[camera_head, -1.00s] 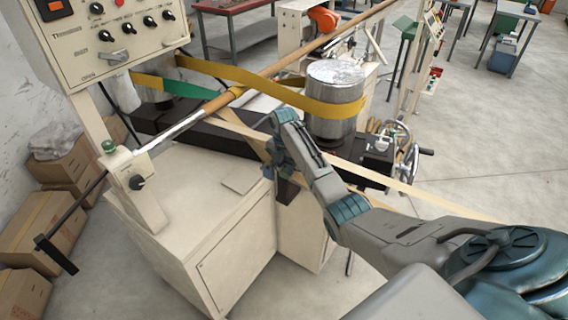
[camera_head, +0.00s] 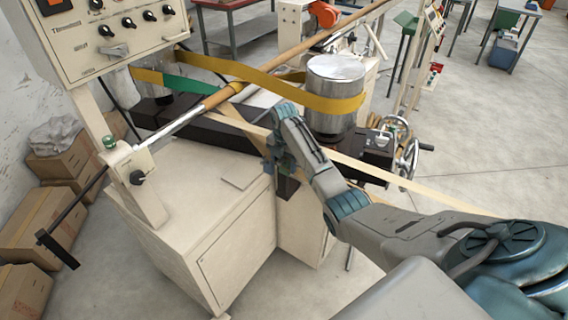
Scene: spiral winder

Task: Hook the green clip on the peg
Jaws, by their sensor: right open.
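My right arm comes in from the lower right, and its gripper (camera_head: 279,165) hangs beside the tan strip at the front of the winder. It is open, and I see nothing held in it. I cannot make out a green clip or a peg for certain. A small green knob (camera_head: 109,142) tops the bracket at the left. My left gripper is not in view.
A metal drum (camera_head: 335,80) stands behind my right gripper, with a handwheel (camera_head: 408,153) to its right. The cream cabinet (camera_head: 232,243) fills the front. Cardboard boxes (camera_head: 42,222) line the left wall.

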